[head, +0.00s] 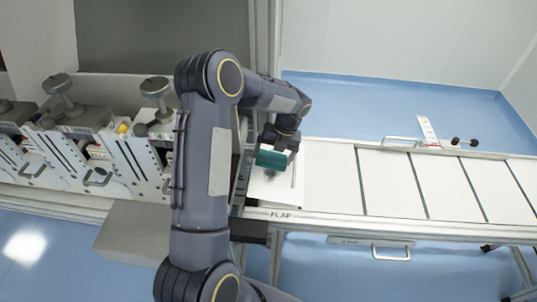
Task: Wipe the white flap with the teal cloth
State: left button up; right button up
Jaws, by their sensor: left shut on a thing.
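The white flap (317,190) is a flat panel at the left end of the white conveyor bed, with a "FLAP" label on its front rail. Grey smudges show on its left part, close to the cloth. My left gripper (277,149) is over that left part, shut on the teal cloth (271,159). The cloth looks like a small folded pad. Whether it touches the flap I cannot tell. My left arm hides the area left of the flap. My right gripper is out of the picture.
White panels (440,187) continue to the right of the flap. A handle (401,141) and a white tag (428,130) stand at the back rail. Machine units with knobs (62,92) stand at left. A lower handle (391,252) juts out in front.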

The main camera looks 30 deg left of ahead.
aim_at(264, 150)
pick_arm(q)
jog(key=w+d, duration=0.1)
jog(key=w+d+t, duration=0.1)
jog(key=shift+w+d+h, duration=0.15)
jog(key=shift+w+h, duration=0.15)
jog(key=shift+h, duration=0.1)
jog(key=shift+s+a+r+p, duration=0.1)
jog(key=shift+s+a+p, duration=0.2)
jog(key=shift+a, duration=0.25)
jog(key=shift+w+a+p, duration=0.25)
jog(key=shift+a+p, duration=0.05)
jog(key=shift+a, duration=0.3)
jog(key=shift+s+a+r+p, duration=0.1)
jog(key=shift+a+r+p, duration=0.1)
jog(key=shift+a, duration=0.2)
jog(key=shift+s+a+r+p, duration=0.1)
jog(key=shift+a+r+p, duration=0.1)
jog(key=shift+a, duration=0.15)
jog(key=shift+s+a, duration=0.5)
jog(key=shift+a, duration=0.25)
jog(key=shift+s+a, duration=0.2)
jog(key=shift+a, duration=0.1)
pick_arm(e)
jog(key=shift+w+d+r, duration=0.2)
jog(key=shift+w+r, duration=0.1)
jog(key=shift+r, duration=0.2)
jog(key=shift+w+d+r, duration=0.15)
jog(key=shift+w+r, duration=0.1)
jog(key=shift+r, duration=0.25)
